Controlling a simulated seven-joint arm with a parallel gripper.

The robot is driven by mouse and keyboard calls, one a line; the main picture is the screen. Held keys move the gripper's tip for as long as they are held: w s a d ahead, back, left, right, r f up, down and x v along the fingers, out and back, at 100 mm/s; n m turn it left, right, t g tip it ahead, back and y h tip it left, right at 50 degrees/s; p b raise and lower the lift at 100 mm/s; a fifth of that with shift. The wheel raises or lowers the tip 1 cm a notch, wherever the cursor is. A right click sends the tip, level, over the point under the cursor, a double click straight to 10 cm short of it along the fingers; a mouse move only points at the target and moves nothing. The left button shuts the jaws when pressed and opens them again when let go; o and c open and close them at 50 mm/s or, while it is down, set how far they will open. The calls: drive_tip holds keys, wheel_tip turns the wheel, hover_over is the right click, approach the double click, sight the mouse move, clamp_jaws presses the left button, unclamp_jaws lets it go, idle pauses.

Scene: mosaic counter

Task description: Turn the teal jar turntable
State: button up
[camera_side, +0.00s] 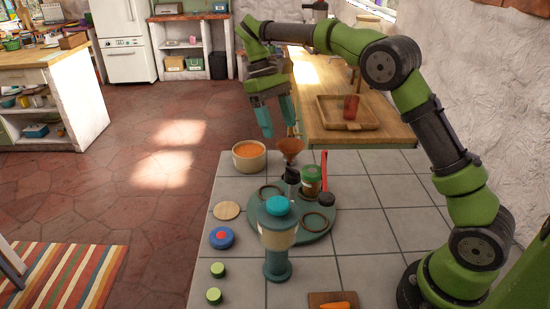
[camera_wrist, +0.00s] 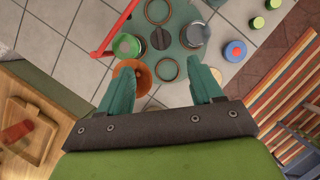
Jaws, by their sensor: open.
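The teal turntable (camera_side: 318,237) lies on the tiled counter, with ring-shaped seats, one ring (camera_side: 318,222) empty at its right. A tall jar with a teal lid (camera_side: 277,228) stands at the front and hides part of the turntable. The turntable also shows in the wrist view (camera_wrist: 180,18). My gripper (camera_side: 277,117) is open and empty, in the air above and behind the turntable. In the wrist view its teal fingers (camera_wrist: 162,88) are spread wide.
A wooden disc (camera_side: 227,210), blue-red disc (camera_side: 221,238) and green lids (camera_side: 217,270) lie left. A carrot board (camera_side: 332,301) lies in front.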

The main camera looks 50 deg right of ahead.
sight(253, 224)
drive_tip(key=shift+w+r, duration=0.1)
drive_tip(key=shift+r, duration=0.15)
